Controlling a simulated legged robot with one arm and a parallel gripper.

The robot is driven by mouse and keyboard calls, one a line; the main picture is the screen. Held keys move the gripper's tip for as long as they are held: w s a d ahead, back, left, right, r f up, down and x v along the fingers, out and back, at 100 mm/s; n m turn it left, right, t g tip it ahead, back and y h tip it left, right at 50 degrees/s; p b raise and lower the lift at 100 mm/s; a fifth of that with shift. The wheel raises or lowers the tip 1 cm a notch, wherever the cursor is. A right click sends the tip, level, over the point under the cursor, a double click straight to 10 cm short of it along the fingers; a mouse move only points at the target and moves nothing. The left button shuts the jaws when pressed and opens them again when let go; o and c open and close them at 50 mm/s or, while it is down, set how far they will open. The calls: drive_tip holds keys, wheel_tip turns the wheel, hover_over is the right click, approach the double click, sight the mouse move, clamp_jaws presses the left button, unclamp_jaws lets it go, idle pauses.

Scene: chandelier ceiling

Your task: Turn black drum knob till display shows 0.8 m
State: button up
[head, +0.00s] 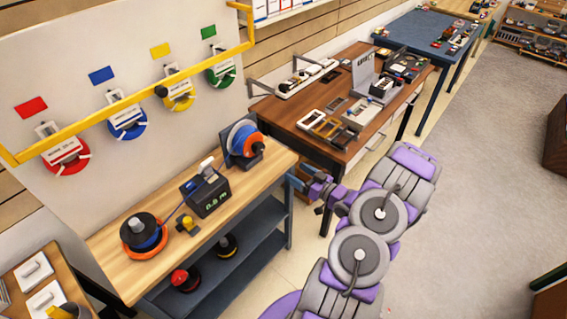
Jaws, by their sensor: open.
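A black drum with a knob-like top (142,226) stands on the wooden bench (108,250), with blue and orange layers beneath the black part. A blue line runs from it to a dark meter box (206,192). The green display (214,199) on the box's front is small and seems to read 0.0 m, but I cannot be sure of the digits. My gripper (296,183) is open and empty off the bench's right end, well apart from the drum and the box. Its fingertips are small in this view.
A reel of blue, white and orange line (243,138) stands at the bench's far end. A small yellow-and-black item (187,225) sits between drum and box. The lower shelf holds a red-and-black reel (184,279).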

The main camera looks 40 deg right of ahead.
drive_tip(key=n, duration=0.3)
drive_tip(key=n+b, duration=0.1)
drive_tip(key=n, duration=0.4)
approach(261, 149)
drive_tip(key=w, duration=0.8)
drive_tip(key=shift+w+a, duration=0.35)
drive_tip(key=shift+a, duration=0.05)
drive_tip(key=shift+c, duration=0.4)
drive_tip(key=c, duration=1)
drive_tip(key=shift+o, duration=0.2)
drive_tip(key=shift+r+m+p, duration=0.1)
drive_tip(key=shift+m+p, duration=0.75)
drive_tip(key=shift+m, duration=0.15)
drive_tip(key=shift+m+p, duration=0.4)
drive_tip(key=shift+m, duration=0.2)
